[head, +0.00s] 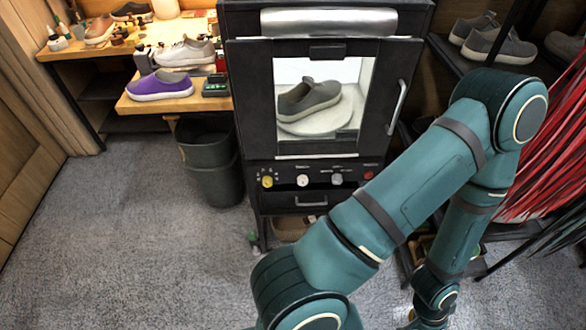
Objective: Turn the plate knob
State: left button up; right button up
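A black cleaning cabinet (240,100) stands in the middle of the head view. Its windowed door is closed. Behind the glass a grey sneaker (308,99) sits on a round pale plate (335,118). Below the door is a row of controls: a yellow knob (267,181), a white knob (303,180), a grey knob (336,179) and a red control (369,175). Their labels are too small to read, so I cannot tell which one is the plate knob. My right arm rises across the right side and bends down to the bottom edge; its gripper is out of view. My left gripper is out of view.
A wooden bench (190,104) with a purple sneaker (160,86) and a white sneaker (186,50) is at the left. A dark bin (212,165) stands beside the cabinet. A shoe rack (470,72) and red strands (545,150) are at the right. The carpet at front left is clear.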

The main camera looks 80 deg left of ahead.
aim_at(302, 179)
jog(key=u, duration=2.3)
